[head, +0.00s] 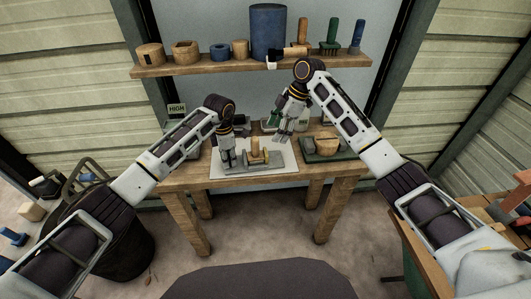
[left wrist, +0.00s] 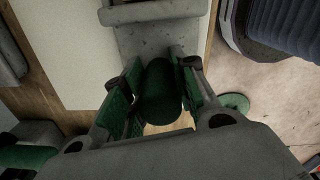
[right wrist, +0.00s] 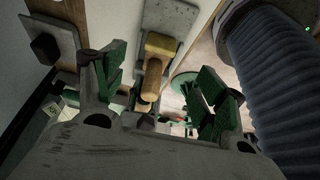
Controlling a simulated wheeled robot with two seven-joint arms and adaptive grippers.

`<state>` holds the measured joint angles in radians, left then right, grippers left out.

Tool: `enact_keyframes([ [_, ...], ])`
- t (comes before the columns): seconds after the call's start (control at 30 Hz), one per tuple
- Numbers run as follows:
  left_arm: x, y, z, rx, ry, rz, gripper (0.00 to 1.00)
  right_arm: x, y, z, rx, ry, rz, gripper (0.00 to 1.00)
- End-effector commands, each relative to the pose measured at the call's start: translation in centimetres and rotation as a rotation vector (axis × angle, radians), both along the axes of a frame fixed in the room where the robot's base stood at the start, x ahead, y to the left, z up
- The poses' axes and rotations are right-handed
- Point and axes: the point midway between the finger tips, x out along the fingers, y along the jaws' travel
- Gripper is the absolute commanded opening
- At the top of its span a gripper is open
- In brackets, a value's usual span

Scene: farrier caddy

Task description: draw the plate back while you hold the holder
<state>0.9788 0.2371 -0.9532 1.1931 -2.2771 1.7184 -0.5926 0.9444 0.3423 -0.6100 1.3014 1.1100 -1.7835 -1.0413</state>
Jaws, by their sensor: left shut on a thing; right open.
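A grey holder (head: 270,166) lies on the white mat (head: 222,173) on the table. A tan wooden block with a rounded grip (head: 258,155) stands on it; this also shows in the right wrist view (right wrist: 154,75). I cannot tell clearly where the plate ends and the holder begins. My left gripper (head: 229,164) is at the holder's left end. In the left wrist view it is shut on a dark green round handle (left wrist: 160,92), next to a grey flat part (left wrist: 147,42). My right gripper (head: 285,138) is open and empty, above and behind the wooden grip.
A green tray with a wooden piece (head: 324,146) stands on the table to the right. A shelf (head: 230,64) above the table carries a blue cylinder (head: 268,33), wooden blocks and several tools. A dark bin (head: 125,245) stands left on the floor.

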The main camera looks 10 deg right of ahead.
Motion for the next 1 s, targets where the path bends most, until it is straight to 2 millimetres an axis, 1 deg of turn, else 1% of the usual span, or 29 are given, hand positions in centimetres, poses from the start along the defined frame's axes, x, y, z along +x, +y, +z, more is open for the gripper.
enact_keyframes([
  [0.27,0.0,0.0,-0.1,0.001,0.0,0.0,0.0,-0.1,1.0,-2.4,0.0,0.002,0.001,0.71],
  [0.8,0.0,0.0,-0.1,0.001,0.0,0.0,0.0,-0.4,3.6,-8.8,0.0,0.004,0.002,0.71],
  [1.0,0.0,0.0,-0.1,0.001,0.0,0.0,0.0,-0.3,4.2,-10.2,0.0,0.002,0.001,0.71],
])
